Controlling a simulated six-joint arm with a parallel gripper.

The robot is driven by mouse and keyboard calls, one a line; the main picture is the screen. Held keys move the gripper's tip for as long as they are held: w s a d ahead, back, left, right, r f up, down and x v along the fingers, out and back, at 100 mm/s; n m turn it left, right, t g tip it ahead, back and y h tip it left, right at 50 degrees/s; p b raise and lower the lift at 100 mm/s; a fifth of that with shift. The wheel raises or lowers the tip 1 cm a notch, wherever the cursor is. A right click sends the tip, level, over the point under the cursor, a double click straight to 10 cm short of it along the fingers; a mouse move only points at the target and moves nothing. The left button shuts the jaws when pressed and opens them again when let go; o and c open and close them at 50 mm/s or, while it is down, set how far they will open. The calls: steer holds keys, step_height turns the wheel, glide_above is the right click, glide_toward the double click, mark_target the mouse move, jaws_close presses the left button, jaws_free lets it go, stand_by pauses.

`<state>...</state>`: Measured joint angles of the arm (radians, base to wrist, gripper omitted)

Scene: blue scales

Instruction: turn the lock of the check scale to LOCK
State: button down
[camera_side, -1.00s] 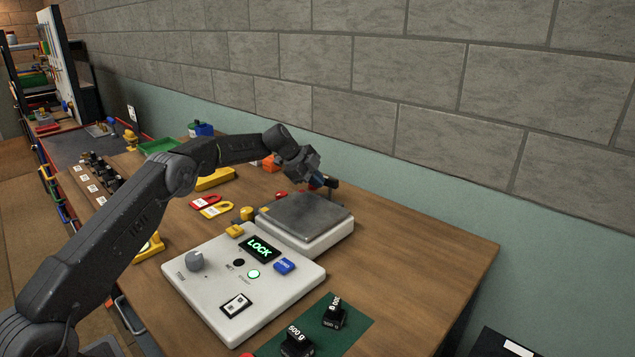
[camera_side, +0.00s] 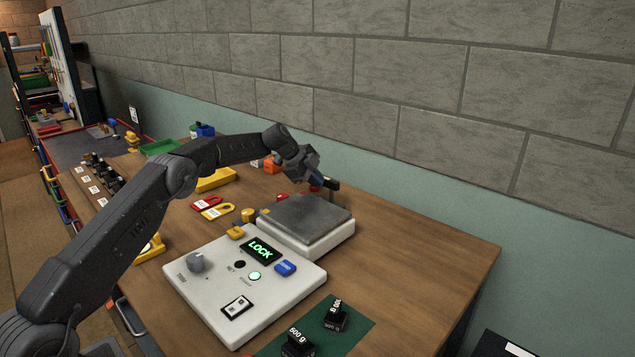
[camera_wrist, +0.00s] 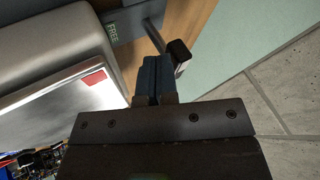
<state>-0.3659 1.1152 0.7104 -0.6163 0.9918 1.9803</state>
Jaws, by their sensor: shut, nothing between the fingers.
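The check scale has a pale body with a grey metal pan (camera_side: 306,217). Its display (camera_side: 261,250) reads LOCK in green. The lock lever has a black knob (camera_wrist: 178,52) on a grey shaft (camera_wrist: 153,36), at the scale's far side; the knob also shows in the side view (camera_side: 333,185). A FREE label (camera_wrist: 112,31) sits beside the lever's base in the wrist view. My gripper (camera_wrist: 152,70) is shut and empty, its blue fingertips right beside the knob. I cannot tell whether they touch it. The fingers also show in the side view (camera_side: 316,179), close to the knob.
The control panel (camera_side: 207,305) has a grey dial (camera_side: 195,263) and a blue button (camera_side: 286,268). Black weights stand on a green mat (camera_side: 352,338). Red and yellow tags (camera_side: 207,203) lie left of the pan. The table's right part is clear; a wall stands behind.

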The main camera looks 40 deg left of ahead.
steer(key=v, duration=0.9)
steer(key=s+d+r+n+g+y, duration=0.1)
steer(key=s+d+r+n, duration=0.3)
steer(key=s+d+r, duration=0.4)
steer(key=s+d+r+n+y, duration=0.1)
steer(key=s+d+r+n, duration=0.25)
steer(key=s+d, duration=0.4)
steer(key=s+d+f+n, duration=0.1)
steer(key=s+f+n, duration=0.1)
steer(key=s, duration=0.7)
steer(key=s+d+f+n+y, duration=0.1)
steer(key=s+d+f+n, duration=0.1)
steer(key=s, duration=0.7)
steer(key=s+d+f+n+y, duration=0.1)
steer(key=s+n, duration=0.3)
steer(key=s, duration=0.6)
steer(key=shift+d+f, duration=0.65)
steer(key=shift+f, duration=0.2)
